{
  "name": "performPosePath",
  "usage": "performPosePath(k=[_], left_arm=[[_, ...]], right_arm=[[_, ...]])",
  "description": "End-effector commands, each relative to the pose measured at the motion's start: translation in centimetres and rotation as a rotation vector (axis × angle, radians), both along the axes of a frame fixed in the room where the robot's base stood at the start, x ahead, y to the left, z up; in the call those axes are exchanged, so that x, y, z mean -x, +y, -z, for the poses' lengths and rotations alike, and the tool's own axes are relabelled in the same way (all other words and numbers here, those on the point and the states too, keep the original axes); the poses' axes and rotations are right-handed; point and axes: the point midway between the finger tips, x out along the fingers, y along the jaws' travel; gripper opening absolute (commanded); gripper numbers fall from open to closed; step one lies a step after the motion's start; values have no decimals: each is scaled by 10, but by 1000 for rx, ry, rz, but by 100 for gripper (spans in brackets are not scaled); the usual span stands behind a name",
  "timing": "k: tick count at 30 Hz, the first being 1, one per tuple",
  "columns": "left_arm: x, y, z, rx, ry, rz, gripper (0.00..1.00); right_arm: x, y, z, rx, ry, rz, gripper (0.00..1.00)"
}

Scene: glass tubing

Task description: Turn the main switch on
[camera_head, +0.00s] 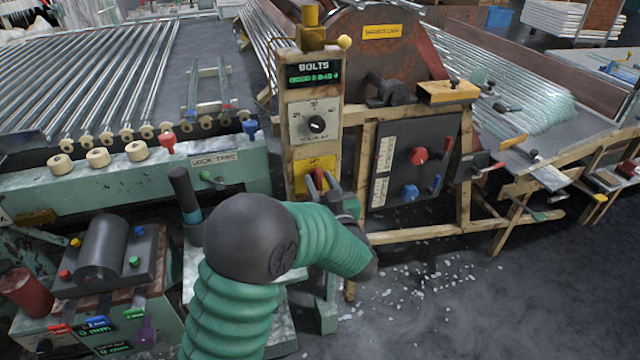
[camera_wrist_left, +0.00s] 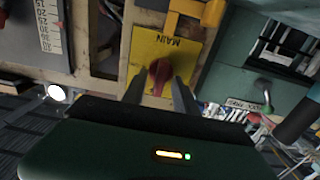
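The main switch is a red knob (camera_head: 318,180) on a yellow plate (camera_head: 308,166) at the lower part of the wooden control post. In the left wrist view the red knob (camera_wrist_left: 158,77) sits on the yellow plate (camera_wrist_left: 160,52) lettered MAIN, which appears upside down. My left gripper (camera_head: 333,190) is at the knob. In the left wrist view its two dark fingers (camera_wrist_left: 160,92) stand apart, one on each side of the knob's near end. I cannot tell whether they touch it. My right gripper is not in view.
Above the plate, the post carries a black dial (camera_head: 317,124) and a BOLTS display (camera_head: 313,74). A grey panel (camera_head: 410,160) with red and blue knobs stands to the right. The green bench (camera_head: 120,186) is at left. White fragments (camera_head: 425,285) litter the floor.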

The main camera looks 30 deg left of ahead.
Motion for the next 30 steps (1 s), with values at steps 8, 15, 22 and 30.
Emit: performPosePath(k=[8,15,22,30], left_arm=[[0,0,1,3,0,1,6],[0,1,1,2,1,1,0],[-1,0,0,-7,11,1,0],[-2,-1,-4,-76,94,4,0]], right_arm=[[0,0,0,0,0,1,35],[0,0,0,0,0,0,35],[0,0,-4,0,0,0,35],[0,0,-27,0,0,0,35]])
